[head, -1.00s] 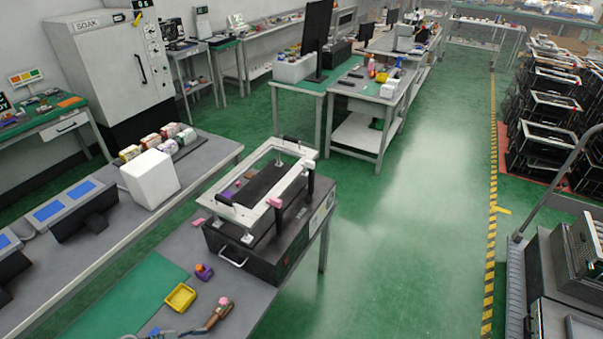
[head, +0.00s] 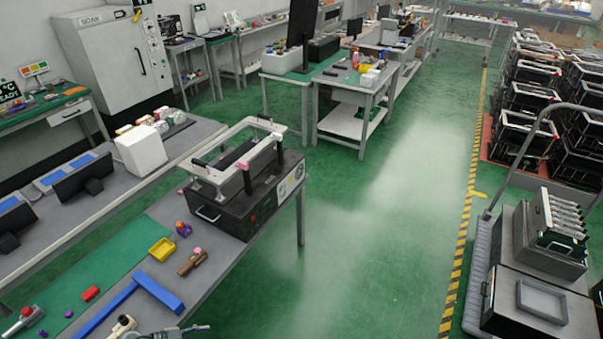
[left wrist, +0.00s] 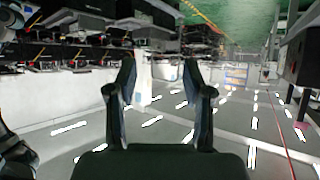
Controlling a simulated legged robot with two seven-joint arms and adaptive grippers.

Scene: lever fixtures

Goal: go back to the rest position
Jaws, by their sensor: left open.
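My left gripper (left wrist: 158,78) shows in the left wrist view, its two dark fingers apart with nothing held between them. Behind them are a grey surface with bright reflections and a white box-like shape. The lever fixture in the head view is a black box (head: 235,210) with a white frame (head: 213,174) on top, near the table's far end. Dark upright posts and a pink-tipped part (head: 243,166) stand on it. Neither gripper can be made out for sure in the head view. The right gripper is not seen.
A cart (head: 527,302) stands at right. The green floor (head: 360,240) between is clear.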

